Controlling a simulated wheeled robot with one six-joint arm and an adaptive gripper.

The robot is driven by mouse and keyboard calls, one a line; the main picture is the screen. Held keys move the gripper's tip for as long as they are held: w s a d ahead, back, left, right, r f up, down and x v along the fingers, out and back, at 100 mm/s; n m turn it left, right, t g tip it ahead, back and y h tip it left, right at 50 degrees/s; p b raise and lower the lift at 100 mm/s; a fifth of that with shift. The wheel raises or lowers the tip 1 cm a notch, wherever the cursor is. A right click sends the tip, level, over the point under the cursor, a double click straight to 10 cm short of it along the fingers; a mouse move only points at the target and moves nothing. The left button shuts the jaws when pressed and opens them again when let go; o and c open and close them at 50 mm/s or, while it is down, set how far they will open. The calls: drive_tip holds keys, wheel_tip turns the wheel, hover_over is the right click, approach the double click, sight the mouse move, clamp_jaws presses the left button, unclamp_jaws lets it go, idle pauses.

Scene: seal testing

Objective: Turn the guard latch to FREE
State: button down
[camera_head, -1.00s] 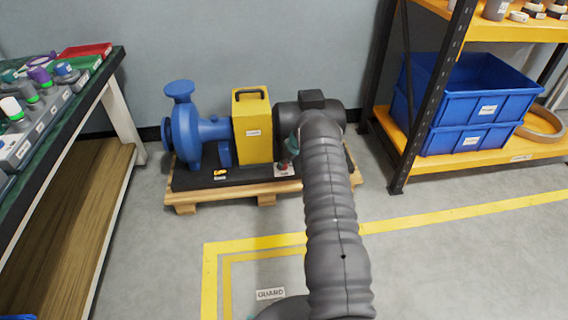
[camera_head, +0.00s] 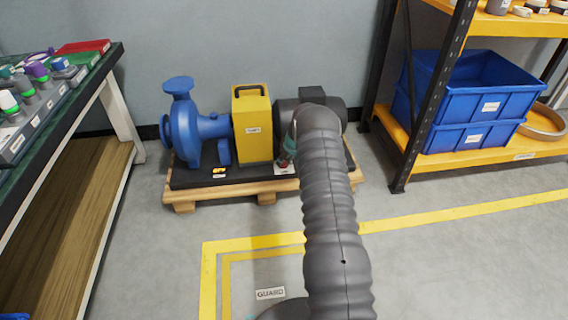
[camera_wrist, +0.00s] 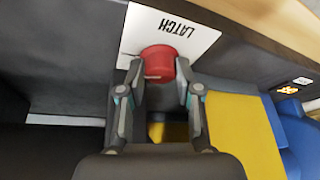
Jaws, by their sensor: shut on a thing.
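The guard latch is a red round knob (camera_wrist: 158,64) beside a white plate (camera_wrist: 176,36) lettered LATCH, upside down in the wrist view. My gripper (camera_wrist: 159,80) has its two fingers on either side of the knob, shut on it. In the head view the red latch (camera_head: 284,162) shows small at the front of the pump base, right of the yellow guard (camera_head: 253,124). My gripper there is mostly hidden behind my grey arm. The guard stands upright between the blue pump (camera_head: 200,135) and the dark motor (camera_head: 335,112). I cannot read the latch's setting.
The pump set stands on a wooden pallet (camera_head: 225,194). A workbench (camera_head: 112,70) is on the left, and a rack (camera_head: 462,153) with blue bins (camera_head: 470,98) is on the right. A floor label GUARD (camera_head: 270,294) lies inside yellow lines. The floor right of my arm is clear.

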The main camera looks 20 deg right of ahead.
drive_tip(key=shift+m, duration=0.3)
drive_tip(key=c, duration=1.1)
unclamp_jaws()
drive_tip(key=shift+o, duration=0.2)
drive_tip(key=a+v, duration=0.1)
drive_tip(key=v, duration=1.1)
drive_tip(key=shift+d, duration=0.35)
